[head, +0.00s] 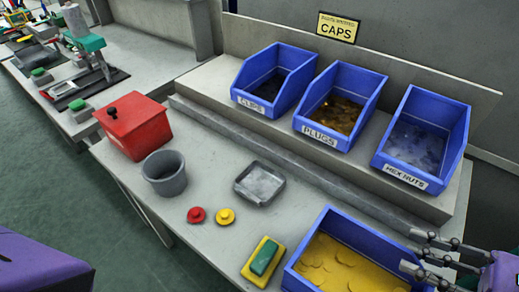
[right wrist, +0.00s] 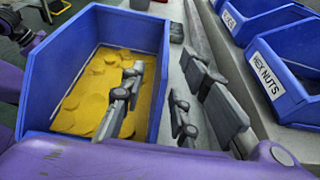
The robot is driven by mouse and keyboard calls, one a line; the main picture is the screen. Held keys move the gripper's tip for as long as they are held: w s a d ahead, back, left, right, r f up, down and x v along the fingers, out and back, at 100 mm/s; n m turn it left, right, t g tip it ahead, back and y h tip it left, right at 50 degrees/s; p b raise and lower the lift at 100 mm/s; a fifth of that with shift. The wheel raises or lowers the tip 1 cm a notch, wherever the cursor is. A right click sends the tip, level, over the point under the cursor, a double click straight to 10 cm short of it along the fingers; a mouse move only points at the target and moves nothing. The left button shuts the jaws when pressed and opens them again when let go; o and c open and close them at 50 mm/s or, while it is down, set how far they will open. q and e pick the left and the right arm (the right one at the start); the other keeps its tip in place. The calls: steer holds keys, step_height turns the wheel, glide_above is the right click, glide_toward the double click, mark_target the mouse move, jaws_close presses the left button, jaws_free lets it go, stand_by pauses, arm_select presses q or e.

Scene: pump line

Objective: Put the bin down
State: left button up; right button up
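A blue bin (head: 340,222) of yellow caps (head: 345,268) is at the front right of the bench in the head view, level, its near end cut off by the frame. I cannot tell whether its underside touches the bench. It fills the left half of the right wrist view (right wrist: 55,70). My right gripper (head: 425,256) is at the bin's right side wall. Its fingers stand apart, one over the inside and one outside the wall, with a visible gap; it also shows in the right wrist view (right wrist: 155,108). My left gripper is not in view.
Blue bins of clips (head: 262,106), plugs (head: 314,136) and hex nuts (head: 405,172) stand on the raised shelf under a CAPS sign (head: 338,27). A grey tray (head: 259,183), grey cup (head: 164,173), red box (head: 134,127) and green-yellow block (head: 262,262) are on the bench.

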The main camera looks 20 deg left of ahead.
mark_target(391, 241)
steer(key=x, duration=0.5)
steer(key=shift+w+a+p, duration=0.3)
steer(key=shift+w+p, duration=0.05)
steer(key=shift+w, duration=0.05)
steer(key=shift+w+a+f, duration=0.1)
steer(key=shift+a+f, duration=0.15)
steer(key=shift+a, duration=0.25)
jaws_close()
